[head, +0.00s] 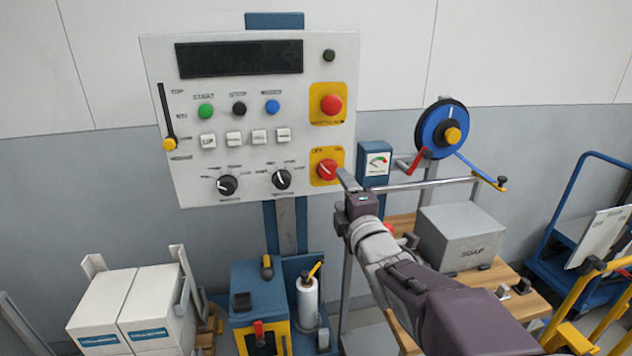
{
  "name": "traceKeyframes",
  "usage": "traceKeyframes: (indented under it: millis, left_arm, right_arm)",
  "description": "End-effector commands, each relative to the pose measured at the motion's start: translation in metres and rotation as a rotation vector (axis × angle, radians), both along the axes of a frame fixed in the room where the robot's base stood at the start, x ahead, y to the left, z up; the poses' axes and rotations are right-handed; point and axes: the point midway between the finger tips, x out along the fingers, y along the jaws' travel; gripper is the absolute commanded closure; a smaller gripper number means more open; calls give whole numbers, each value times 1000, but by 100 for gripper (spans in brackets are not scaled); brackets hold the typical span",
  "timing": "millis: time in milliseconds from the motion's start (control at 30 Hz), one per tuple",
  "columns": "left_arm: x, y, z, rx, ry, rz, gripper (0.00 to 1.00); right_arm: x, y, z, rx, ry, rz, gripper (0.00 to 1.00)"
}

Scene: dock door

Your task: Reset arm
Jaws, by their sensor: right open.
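My right gripper (345,180) is in the head view, in front of the lower right of the white control panel (300,110). Its fingertips are beside the red rotary knob (327,169) on a yellow plate; I cannot tell if they touch it. The gripper is open with nothing seen between its fingers. My right arm comes in from the lower right. My left gripper is not in view.
The panel also has a red mushroom button (331,104), several coloured buttons, a slider (168,143) and two black knobs. A wooden bench with a grey box (460,236), a blue reel (441,129) and a crank stand at right. White cartons (130,305) stand lower left.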

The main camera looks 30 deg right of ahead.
Motion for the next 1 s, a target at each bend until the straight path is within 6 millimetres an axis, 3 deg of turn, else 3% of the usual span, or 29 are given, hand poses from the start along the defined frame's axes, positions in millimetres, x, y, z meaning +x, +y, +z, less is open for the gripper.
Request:
traceKeyframes:
  millis: [167, 267, 300, 367, 400, 467, 500, 600, 700, 767, 1000]
  left_arm:
    - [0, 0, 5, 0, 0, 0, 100]
    - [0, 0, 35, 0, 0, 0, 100]
    - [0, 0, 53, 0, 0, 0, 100]
    - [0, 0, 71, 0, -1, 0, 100]
    - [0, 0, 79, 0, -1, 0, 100]
    - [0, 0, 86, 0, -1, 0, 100]
    - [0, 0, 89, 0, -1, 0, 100]
    - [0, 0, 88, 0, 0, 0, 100]
    - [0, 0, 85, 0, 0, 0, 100]
    - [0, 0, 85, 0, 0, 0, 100]
    - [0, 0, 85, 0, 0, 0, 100]
  right_arm:
    - [2, 5, 5, 0, 1, 13, 35]
    - [20, 43, 11, 21, 54, 113, 35]
    - [29, 68, 1, 57, 122, 167, 35]
    - [28, 96, -47, 209, 307, 185, 35]
    - [17, 110, -83, 355, 443, 153, 35]
    - [-11, 124, -134, 583, 635, 42, 35]
    - [-35, 130, -162, 727, 747, -65, 35]
    - [-100, 135, -214, 1044, 935, -419, 35]
    - [-148, 136, -233, 1259, 984, -750, 35]
    - [-163, 137, -235, 1328, 982, -878, 35]
    - [-171, 136, -236, 1395, 946, -983, 35]
